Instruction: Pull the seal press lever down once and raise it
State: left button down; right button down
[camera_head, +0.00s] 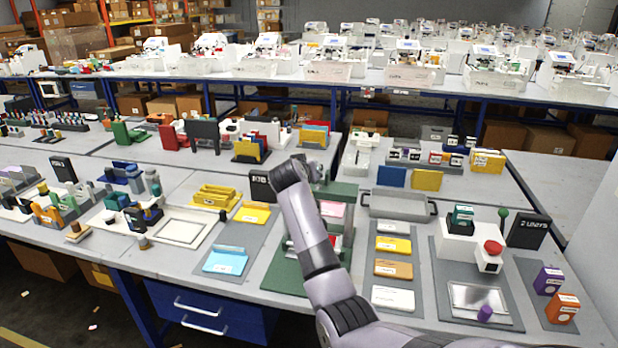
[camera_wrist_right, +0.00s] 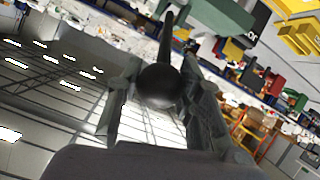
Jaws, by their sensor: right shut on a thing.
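The green seal press (camera_head: 345,195) stands mid-table in the head view, mostly hidden behind my right arm. A pink card (camera_head: 332,209) shows at the press. In the right wrist view, the press lever (camera_wrist_right: 165,42) is a dark rod ending in a round black knob (camera_wrist_right: 160,85). My right gripper (camera_wrist_right: 160,92) has its fingers on both sides of the knob and is shut on it. In the head view the right gripper (camera_head: 318,170) is at the top of the press, and the lever is hard to make out there. My left gripper is not in view.
Left of the press lie a blue tray (camera_head: 226,260) and yellow cards (camera_head: 252,213). To the right are a column of card trays (camera_head: 394,247), a grey handled tray (camera_head: 398,206) and a station with a red button (camera_head: 493,248). A black sign (camera_head: 262,186) stands close behind left.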

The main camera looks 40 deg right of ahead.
jog(key=shift+w+d+r, duration=0.2)
jog(key=shift+d+r, duration=0.05)
jog(key=shift+r, duration=0.4)
jog(key=shift+d+r, duration=0.1)
jog(key=c, duration=1.5)
grip_release()
jog(key=o, duration=0.4)
jog(key=shift+f, duration=0.2)
